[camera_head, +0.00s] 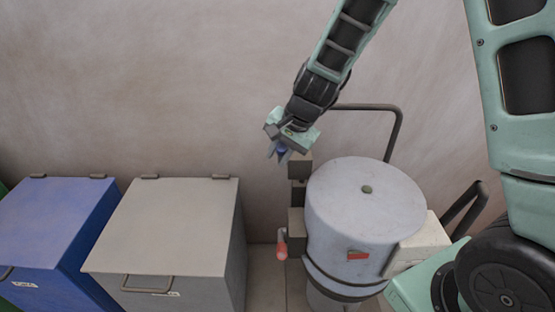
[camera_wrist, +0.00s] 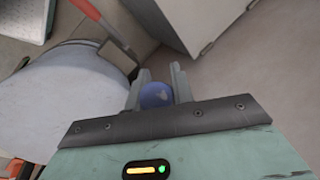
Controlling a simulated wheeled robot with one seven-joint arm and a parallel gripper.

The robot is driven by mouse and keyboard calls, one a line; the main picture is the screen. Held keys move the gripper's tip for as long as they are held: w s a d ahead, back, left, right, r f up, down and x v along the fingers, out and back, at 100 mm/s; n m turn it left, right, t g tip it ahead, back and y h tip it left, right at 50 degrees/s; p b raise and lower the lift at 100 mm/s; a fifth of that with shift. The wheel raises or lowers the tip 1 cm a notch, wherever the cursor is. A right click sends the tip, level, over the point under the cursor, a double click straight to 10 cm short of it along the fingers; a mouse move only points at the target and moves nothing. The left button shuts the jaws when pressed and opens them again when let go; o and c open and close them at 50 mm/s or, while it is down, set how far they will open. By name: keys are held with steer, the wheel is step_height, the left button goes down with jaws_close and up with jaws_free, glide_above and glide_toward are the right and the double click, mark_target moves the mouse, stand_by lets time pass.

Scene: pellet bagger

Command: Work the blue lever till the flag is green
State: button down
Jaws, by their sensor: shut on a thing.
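The blue lever's round knob (camera_wrist: 157,95) sits between the two fingers of my gripper (camera_wrist: 158,84) in the wrist view, and the jaws are shut on it. In the head view my gripper (camera_head: 279,154) is at the upper left of the grey drum (camera_head: 365,205), with a bit of the blue knob (camera_head: 283,152) showing between the fingers. The rest of the lever is hidden by the gripper. The flag (camera_head: 357,255) on the drum's front is red. A second lever with a red grip (camera_head: 282,243) hangs lower on the drum's left side.
A grey lidded bin (camera_head: 165,225) and a blue lidded bin (camera_head: 52,225) stand to the left. A dark bent rail (camera_head: 397,130) rises behind the drum. The wall is close behind. A narrow floor gap lies between the grey bin and the drum.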

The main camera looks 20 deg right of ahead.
steer(key=shift+s+a+f+t+h+b, duration=0.2)
steer(key=shift+s+f+t+b, duration=0.4)
steer(key=shift+b, duration=0.6)
steer(key=shift+s+a+f+t+h+b, duration=0.1)
steer(key=shift+s+a+f+t+b, duration=0.25)
steer(key=shift+f+b, duration=0.65)
steer(key=shift+s+d+r, duration=0.1)
steer(key=shift+r, duration=0.15)
steer(key=c, duration=1.2)
jaws_free()
steer(key=shift+r, duration=0.15)
steer(key=p+v, duration=0.6)
steer(key=v, duration=1.1)
steer(key=shift+r, duration=0.1)
